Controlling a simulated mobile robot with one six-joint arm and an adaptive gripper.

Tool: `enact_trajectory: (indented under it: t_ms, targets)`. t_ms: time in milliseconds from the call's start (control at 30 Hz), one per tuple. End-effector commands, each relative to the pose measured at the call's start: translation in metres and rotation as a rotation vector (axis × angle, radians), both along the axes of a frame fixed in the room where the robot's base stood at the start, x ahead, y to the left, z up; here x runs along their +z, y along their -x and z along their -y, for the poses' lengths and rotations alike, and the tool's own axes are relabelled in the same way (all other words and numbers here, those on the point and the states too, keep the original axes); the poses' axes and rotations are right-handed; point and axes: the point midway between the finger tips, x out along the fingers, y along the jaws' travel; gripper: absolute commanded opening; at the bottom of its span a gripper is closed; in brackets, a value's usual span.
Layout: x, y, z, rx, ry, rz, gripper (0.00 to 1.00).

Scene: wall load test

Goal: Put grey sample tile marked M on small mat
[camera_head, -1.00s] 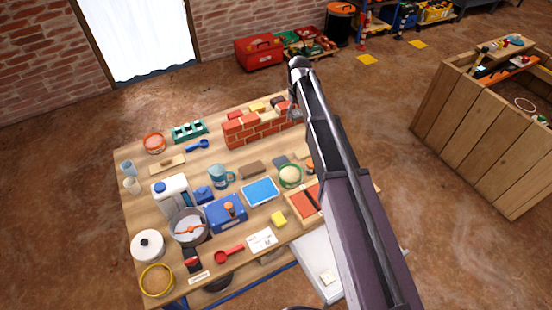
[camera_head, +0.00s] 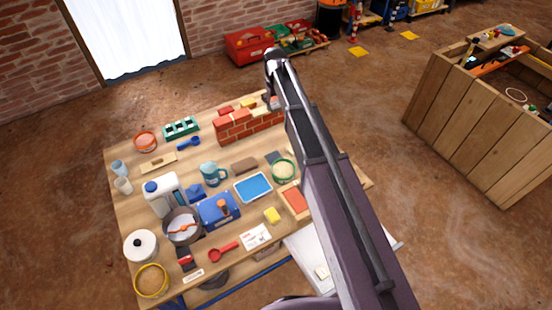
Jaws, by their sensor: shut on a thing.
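My arm crosses the picture from the bottom right up to its dark far end above the brick wall. My gripper cannot be made out; my arm hides that part, so its fingers and anything held do not show. No grey tile with a readable M can be picked out. A small dark grey square (camera_head: 273,157) lies flat on the table right of the brown block; whether it is the tile or the small mat I cannot tell.
The wooden table (camera_head: 128,197) is crowded. A brick wall (camera_head: 240,127) stands at its back, with a blue tray (camera_head: 253,187), green-rimmed bowl (camera_head: 284,171), blue mug (camera_head: 212,174) and white jug (camera_head: 163,196) nearer.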

Motion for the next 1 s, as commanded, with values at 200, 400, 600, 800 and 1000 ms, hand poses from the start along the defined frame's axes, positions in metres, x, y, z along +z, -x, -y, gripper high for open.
enact_trajectory:
  t_ms: [200,400,600,800,1000]
  targets:
    - [-0.018,0.001,0.001,-0.002,0.000,0.000,0.27]
    - [-0.046,0.003,0.000,-0.005,0.000,0.000,0.27]
    - [-0.080,0.005,0.000,-0.008,0.000,0.000,0.27]
    - [-0.113,0.007,0.000,-0.012,0.000,0.000,0.27]
    - [-0.145,0.009,0.000,-0.015,-0.001,0.001,0.27]
